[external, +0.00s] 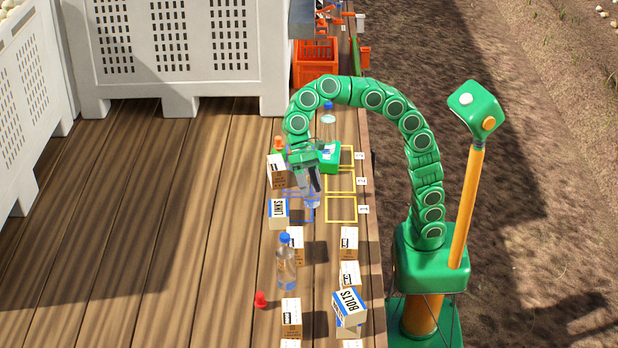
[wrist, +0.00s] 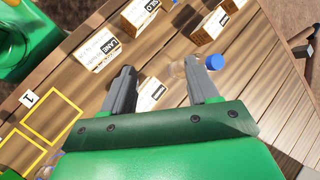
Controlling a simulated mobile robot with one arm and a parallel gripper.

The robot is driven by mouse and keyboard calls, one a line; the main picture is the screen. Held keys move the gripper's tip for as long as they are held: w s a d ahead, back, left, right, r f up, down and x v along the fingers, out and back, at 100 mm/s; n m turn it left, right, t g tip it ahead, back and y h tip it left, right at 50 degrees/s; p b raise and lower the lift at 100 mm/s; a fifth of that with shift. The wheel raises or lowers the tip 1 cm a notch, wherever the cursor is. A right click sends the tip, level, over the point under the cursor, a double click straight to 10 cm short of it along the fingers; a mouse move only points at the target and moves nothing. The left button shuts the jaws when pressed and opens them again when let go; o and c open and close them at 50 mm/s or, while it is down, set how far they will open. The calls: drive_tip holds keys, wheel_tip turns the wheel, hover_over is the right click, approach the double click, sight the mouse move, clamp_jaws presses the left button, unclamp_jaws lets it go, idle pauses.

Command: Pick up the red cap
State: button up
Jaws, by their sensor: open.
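A small red cap (external: 260,299) sits on the wooden planks in the lower middle of the external view, left of the row of boxes and bottles. I cannot make it out in the wrist view.
A clear bottle with a blue cap (external: 286,265) stands near the red cap; a small carton (external: 291,318) is close by. Another orange-red cap (external: 278,142) shows farther back. White crates (external: 180,50) stand behind; planks at left are clear.

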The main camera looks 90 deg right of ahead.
drive_tip(key=w+a+f+m+g+y, duration=0.1)
drive_tip(key=w+a+f+m+y, duration=0.25)
drive_tip(key=w+a, duration=0.55)
drive_tip(key=w+a+f+m+g+y, duration=0.15)
drive_tip(key=w+a+m, duration=0.25)
drive_tip(key=w+a, duration=0.55)
approach(261, 303)
drive_tip(key=shift+x, duration=1.25)
drive_tip(key=shift+a+f+t, duration=0.25)
drive_tip(key=shift+a+f, duration=0.1)
drive_tip(key=shift+f, duration=0.15)
drive_tip(key=shift+s+r+x, duration=0.1)
drive_tip(key=shift+s+x, duration=0.05)
drive_tip(key=shift+x, duration=1)
drive_tip(key=shift+s+r+x, duration=0.1)
drive_tip(key=shift+s+x, duration=0.05)
drive_tip(key=shift+x, duration=1)
drive_tip(key=shift+s+r+x, duration=0.1)
drive_tip(key=shift+x, duration=1.05)
drive_tip(key=c, duration=0.8)
